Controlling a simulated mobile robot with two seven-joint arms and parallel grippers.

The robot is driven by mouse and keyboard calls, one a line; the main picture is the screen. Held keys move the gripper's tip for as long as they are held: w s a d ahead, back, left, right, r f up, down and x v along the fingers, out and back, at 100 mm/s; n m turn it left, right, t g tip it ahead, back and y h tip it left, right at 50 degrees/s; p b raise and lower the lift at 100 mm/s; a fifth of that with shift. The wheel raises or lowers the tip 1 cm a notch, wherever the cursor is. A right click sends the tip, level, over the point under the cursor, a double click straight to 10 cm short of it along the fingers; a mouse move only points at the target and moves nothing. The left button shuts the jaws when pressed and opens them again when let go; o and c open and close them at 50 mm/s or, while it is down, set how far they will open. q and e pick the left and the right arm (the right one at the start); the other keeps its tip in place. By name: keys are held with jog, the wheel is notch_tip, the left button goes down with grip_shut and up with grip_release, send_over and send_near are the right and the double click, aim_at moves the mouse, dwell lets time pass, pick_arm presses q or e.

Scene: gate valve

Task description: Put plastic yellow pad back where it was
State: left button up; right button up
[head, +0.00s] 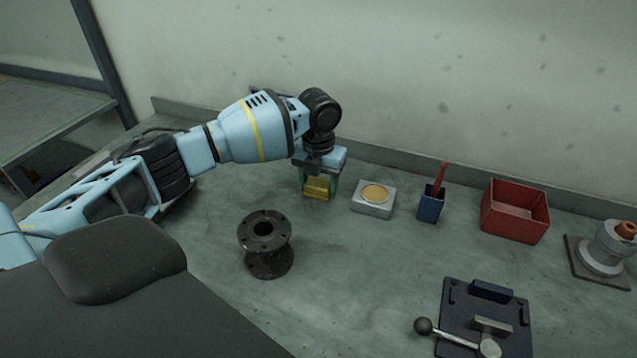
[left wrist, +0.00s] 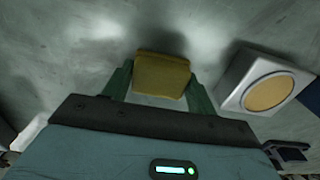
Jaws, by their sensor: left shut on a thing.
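The yellow pad (head: 317,188) is a small block at the back of the bench, left of the grey block with a round yellow top. My left gripper (head: 319,183) points down and is shut on the yellow pad. In the left wrist view the pad (left wrist: 161,75) sits between the two green fingers of the gripper (left wrist: 160,88). Whether the pad touches the bench top is hard to tell. My right gripper does not show.
The grey block (head: 373,198) stands close right of the pad. Further right are a blue cup (head: 430,208) with a red tool and a red bin (head: 515,211). A black flanged spool (head: 265,243) and a dark clamp plate (head: 487,318) stand in front. The bench middle is clear.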

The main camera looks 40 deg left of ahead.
aim_at(319, 183)
pick_arm(q)
jog(key=o, duration=0.9)
jog(key=shift+f, duration=0.15)
jog(key=shift+o, duration=0.2)
notch_tip(319, 183, up, 12)
jog(key=shift+r, duration=0.2)
